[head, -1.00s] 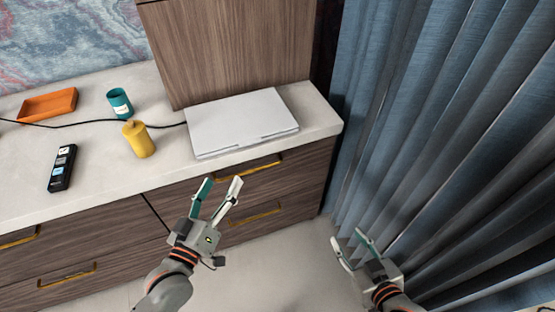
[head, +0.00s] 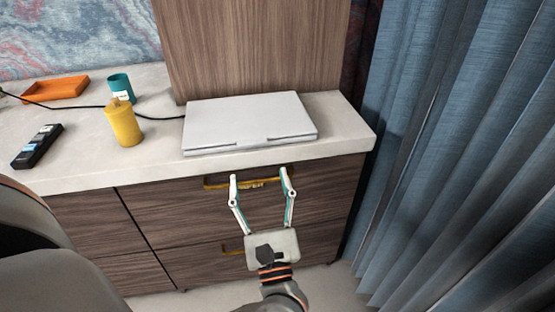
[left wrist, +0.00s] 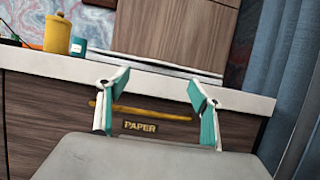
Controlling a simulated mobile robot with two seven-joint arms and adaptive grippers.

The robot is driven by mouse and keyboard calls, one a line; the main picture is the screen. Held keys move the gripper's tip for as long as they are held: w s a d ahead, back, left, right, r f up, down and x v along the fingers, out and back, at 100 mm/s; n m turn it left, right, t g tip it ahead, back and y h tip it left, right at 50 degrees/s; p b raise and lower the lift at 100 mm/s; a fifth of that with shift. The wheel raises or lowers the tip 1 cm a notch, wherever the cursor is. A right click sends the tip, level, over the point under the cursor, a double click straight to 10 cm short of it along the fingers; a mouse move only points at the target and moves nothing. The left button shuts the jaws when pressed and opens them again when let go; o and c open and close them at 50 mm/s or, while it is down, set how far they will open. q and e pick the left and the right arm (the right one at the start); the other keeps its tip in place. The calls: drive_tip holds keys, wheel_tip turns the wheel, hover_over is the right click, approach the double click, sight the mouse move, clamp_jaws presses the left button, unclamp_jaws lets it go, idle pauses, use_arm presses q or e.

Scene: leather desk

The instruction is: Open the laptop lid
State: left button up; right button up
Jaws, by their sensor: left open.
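The laptop (head: 248,121) is a flat silver slab with its lid closed, lying on the pale countertop near the front edge. In the left wrist view it shows only as a thin edge-on strip (left wrist: 150,66). My left gripper (head: 259,175) is open and empty, fingers spread and pointing at the cabinet. It is in front of and below the laptop's front edge, level with the top drawer handle, apart from the laptop. The fingers also show in the left wrist view (left wrist: 158,80) before the drawer front. My right gripper is not in view.
A yellow canister (head: 123,124), a teal cup (head: 121,87), an orange tray (head: 56,88) and a black remote (head: 37,147) stand left of the laptop. A black cable reaches its left side. A wooden panel (head: 255,45) rises behind; a blue curtain (head: 450,150) hangs right.

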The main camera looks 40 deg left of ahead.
sight(254, 153)
use_arm(q)
drive_tip(key=x, duration=0.7)
drive_tip(key=shift+a+r, duration=0.15)
drive_tip(key=shift+r, duration=0.15)
